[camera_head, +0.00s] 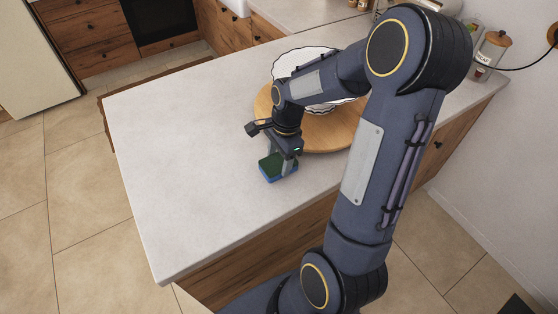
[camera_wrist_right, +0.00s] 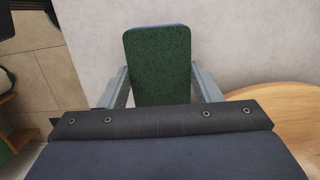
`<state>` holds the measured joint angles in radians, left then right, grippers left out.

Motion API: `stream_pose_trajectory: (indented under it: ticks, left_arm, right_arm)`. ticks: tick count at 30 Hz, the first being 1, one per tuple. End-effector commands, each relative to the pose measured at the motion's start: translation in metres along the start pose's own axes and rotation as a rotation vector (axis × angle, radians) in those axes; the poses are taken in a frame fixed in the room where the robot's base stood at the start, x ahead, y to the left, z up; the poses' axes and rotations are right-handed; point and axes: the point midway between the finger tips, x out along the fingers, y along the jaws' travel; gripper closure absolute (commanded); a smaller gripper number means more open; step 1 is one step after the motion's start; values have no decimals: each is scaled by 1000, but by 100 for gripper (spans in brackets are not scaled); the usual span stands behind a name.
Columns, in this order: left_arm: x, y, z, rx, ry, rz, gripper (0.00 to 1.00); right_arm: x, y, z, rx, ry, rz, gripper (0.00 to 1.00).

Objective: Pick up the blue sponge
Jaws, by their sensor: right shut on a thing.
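The blue sponge (camera_head: 268,178) has a dark green top face and a blue lower layer. It is at the countertop near its front edge, and I cannot tell whether it still touches the surface. My right gripper (camera_head: 284,170) reaches down over it and is shut on it. In the right wrist view the sponge's green face (camera_wrist_right: 158,62) fills the space between the two grey fingers, with a thin blue rim at its top edge. My left gripper is not in view.
A pale countertop (camera_head: 180,130) has free room to the left of the sponge. A round wooden board (camera_head: 335,138) with a white scalloped plate (camera_head: 290,62) lies just behind and right. Glass jars (camera_head: 490,50) stand at the far right. The counter's front edge is close.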

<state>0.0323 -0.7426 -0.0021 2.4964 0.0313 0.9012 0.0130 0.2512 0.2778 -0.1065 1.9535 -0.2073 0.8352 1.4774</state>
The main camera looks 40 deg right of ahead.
Motion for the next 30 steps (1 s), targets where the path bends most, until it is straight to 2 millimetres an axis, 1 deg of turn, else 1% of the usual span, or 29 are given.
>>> stream_pose_trajectory:
  ticks: [4,5,8,12,13,15,18,21,24,30]
  left_arm:
    - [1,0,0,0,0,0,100]
    - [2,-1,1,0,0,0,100]
    - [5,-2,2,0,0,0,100]
    - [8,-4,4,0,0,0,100]
    - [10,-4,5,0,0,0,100]
    - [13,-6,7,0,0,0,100]
    - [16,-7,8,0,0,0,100]
    - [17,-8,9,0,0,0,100]
    - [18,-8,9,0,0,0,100]
    - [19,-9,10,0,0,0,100]
  right_arm:
    - [-23,-1,4,-1,0,-7,63]
    - [-27,3,1,2,1,-8,63]
    - [-48,17,-7,3,1,-10,63]
    - [-85,39,-19,4,1,-12,63]
    - [-89,46,-24,5,1,-10,63]
    - [-97,61,-34,6,0,-8,63]
    - [-109,79,-46,5,0,-7,63]
    - [-119,93,-55,4,0,-5,63]
    - [-125,102,-62,3,1,-3,63]
    - [-131,111,-67,0,0,0,63]
